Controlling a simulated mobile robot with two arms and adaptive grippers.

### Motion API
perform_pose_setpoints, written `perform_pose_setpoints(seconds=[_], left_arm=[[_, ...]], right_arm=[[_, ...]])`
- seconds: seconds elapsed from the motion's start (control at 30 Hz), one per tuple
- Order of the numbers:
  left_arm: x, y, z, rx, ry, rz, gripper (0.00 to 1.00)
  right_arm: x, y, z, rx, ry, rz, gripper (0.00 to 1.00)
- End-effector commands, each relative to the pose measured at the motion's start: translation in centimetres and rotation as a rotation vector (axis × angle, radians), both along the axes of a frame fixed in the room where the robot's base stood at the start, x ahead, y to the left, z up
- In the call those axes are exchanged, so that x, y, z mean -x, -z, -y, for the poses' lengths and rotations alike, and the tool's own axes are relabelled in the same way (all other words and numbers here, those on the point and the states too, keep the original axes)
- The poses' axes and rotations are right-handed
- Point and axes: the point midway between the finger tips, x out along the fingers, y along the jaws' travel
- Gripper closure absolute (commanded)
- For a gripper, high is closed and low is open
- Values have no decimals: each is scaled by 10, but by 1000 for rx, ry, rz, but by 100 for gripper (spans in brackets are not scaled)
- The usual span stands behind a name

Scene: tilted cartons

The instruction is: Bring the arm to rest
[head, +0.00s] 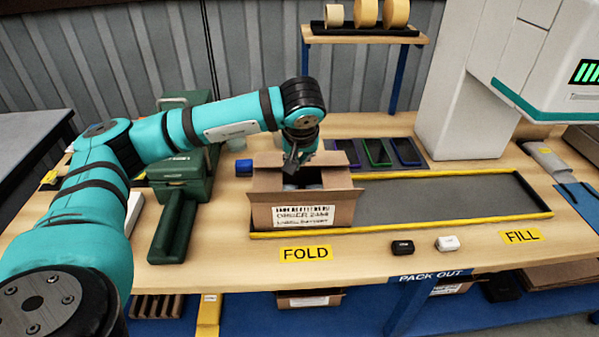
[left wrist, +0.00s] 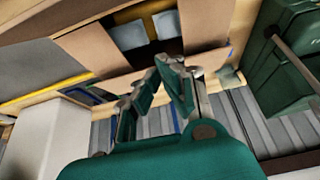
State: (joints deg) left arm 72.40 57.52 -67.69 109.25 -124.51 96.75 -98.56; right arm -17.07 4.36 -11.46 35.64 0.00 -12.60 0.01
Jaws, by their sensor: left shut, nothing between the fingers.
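My left arm comes in from the left in the head view and reaches over an open cardboard carton. My left gripper (head: 291,165) points down at the carton's back part, partly hidden by the wrist. In the left wrist view the gripper (left wrist: 168,72) is shut with nothing between its fingers, and its tips are near the carton's edge. The carton (head: 290,216) stands upright on the bench with its flaps spread and a printed label on its front. In the left wrist view, yellow and pale items (left wrist: 128,35) show inside the carton (left wrist: 85,45). My right gripper is in neither view.
A yellow-edged dark strip (head: 450,203) runs right of the carton. A green case (head: 180,180) stands to its left. Blue and green trays (head: 377,152) lie behind. A black item (head: 402,247) and a white item (head: 447,243) lie in front. A shelf (head: 365,38) with tape rolls stands behind.

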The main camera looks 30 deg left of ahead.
Motion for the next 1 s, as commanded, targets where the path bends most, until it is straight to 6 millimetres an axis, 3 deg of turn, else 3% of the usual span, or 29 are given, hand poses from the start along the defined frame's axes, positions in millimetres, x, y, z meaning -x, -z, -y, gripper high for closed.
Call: perform_pose_setpoints(seconds=[0.23, 0.57, 1.0], left_arm=[[30, 5, 22, 1, 1, 1, 100], [37, 1, 27, 1, -2, 1, 100], [36, -66, 27, 0, -1, 0, 100]], right_arm=[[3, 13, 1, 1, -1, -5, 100], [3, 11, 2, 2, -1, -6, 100], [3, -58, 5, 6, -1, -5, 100]])
